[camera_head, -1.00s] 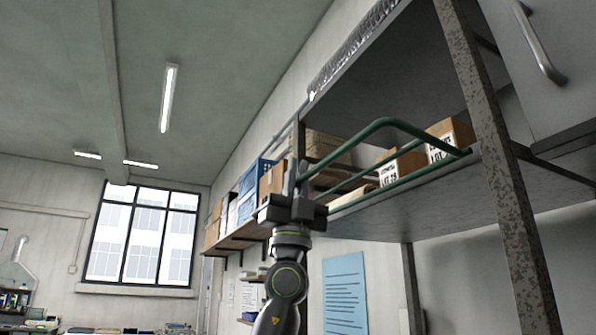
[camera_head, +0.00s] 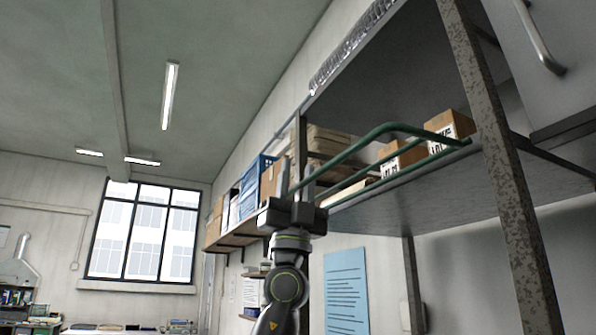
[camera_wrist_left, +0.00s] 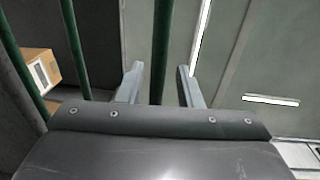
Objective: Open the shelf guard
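The shelf guard is a green tubular bar frame (camera_head: 345,153) along the front of the shelf, with its bent corner at the right near the speckled post. My left gripper (camera_head: 297,172) is raised at the guard's left part. In the left wrist view the two fingers (camera_wrist_left: 158,84) stand apart with a green bar (camera_wrist_left: 161,45) running between them. A gap shows on each side of the bar, so it does not look clamped. My right gripper is not in view.
The shelf board (camera_head: 430,195) holds cardboard boxes (camera_head: 449,130) behind the guard. A speckled metal post (camera_head: 500,150) stands at the right. A wall shelf with a blue crate (camera_head: 254,175) lies behind my gripper. A blue poster (camera_head: 345,290) hangs below.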

